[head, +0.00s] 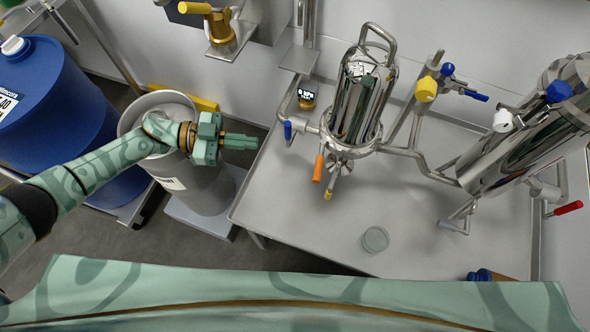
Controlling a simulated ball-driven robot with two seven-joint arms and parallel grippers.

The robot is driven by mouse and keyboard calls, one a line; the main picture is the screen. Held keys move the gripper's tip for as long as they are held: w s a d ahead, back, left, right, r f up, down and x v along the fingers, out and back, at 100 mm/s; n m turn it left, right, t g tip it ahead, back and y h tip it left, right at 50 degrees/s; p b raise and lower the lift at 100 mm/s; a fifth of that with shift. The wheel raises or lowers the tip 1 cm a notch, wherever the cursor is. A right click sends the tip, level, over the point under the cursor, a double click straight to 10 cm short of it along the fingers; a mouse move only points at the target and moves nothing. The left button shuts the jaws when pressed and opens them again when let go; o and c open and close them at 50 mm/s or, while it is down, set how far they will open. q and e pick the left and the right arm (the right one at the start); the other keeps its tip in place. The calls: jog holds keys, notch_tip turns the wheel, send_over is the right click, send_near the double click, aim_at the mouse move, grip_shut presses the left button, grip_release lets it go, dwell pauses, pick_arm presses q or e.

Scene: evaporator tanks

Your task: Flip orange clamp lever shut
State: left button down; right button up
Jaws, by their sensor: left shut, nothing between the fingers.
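The orange clamp lever (318,168) hangs below the front of the upright polished filter housing (362,95), pointing down toward the bench. A clamp with a yellow-tipped stem (328,194) sits just to its right. My left gripper (256,142) is shut and empty. It is to the left of the lever, apart from it, over the bench's left edge, with its fingers pointing right. I cannot tell from this view how far the lever stands from its closed position. My right gripper is out of view.
A blue valve handle (288,130) and a small gauge (306,97) are left of the housing. A grey bin (196,192) stands below my left arm. A larger steel tank (530,130) is at the right. A round clear dish (375,239) lies on the mostly clear bench (300,222).

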pick_arm(q)
jog(key=g, duration=0.1)
jog(key=s+g, duration=0.1)
jog(key=s+a+m, duration=0.1)
jog(key=shift+r+g+y, duration=0.25)
jog(key=shift+g+y, duration=0.05)
jog(key=shift+g, duration=0.1)
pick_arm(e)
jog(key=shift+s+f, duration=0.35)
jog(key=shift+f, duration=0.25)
pick_arm(q)
jog(key=b, duration=0.2)
send_near(319, 166)
jog(key=f+x, duration=0.1)
jog(key=x, duration=0.5)
jog(key=shift+s, duration=0.2)
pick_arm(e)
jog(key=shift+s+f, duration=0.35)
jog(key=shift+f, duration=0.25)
